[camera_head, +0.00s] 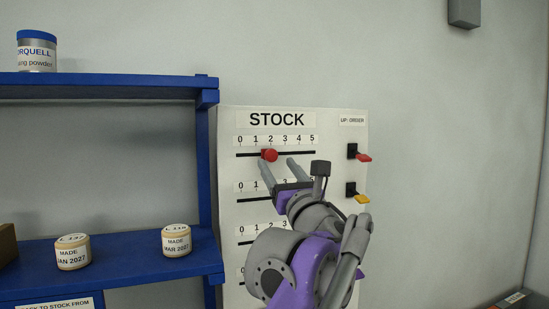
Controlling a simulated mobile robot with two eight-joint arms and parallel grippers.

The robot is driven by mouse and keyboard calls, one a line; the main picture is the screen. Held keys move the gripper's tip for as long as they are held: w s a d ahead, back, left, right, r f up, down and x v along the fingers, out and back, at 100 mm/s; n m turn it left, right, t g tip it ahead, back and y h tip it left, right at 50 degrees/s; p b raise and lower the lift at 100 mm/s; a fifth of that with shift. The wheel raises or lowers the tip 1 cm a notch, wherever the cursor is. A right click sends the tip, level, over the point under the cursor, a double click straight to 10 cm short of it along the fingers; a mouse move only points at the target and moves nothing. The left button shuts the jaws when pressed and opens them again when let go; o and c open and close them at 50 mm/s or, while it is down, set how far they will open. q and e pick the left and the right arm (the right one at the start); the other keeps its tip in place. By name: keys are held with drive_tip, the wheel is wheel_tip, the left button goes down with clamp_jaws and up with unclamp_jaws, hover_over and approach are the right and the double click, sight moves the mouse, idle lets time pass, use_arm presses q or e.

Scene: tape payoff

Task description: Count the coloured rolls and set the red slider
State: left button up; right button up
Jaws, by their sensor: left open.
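The stock board (228,150) is a white panel headed STOCK, with several slider rows marked 0 to 5. The red slider (270,155) is a round red knob on the top row's black slot, at about the 2 mark. My left gripper (279,162) is in front of the board with its fingers apart. One finger ends just below the red knob and the other ends to its right, near 3 to 4. I cannot tell whether a finger touches the knob. My gripper and arm hide much of the lower rows. No coloured rolls are in view. My right gripper is not in view.
A blue shelf (110,88) stands left of the board, holding a tin (37,52) above and two small tubs (72,252) (176,240) below. A red switch (362,157) and a yellow switch (360,197) are on the board's right side.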

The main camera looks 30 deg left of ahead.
sight(272, 157)
use_arm(q)
drive_tip(key=shift+x, duration=1.85)
clamp_jaws()
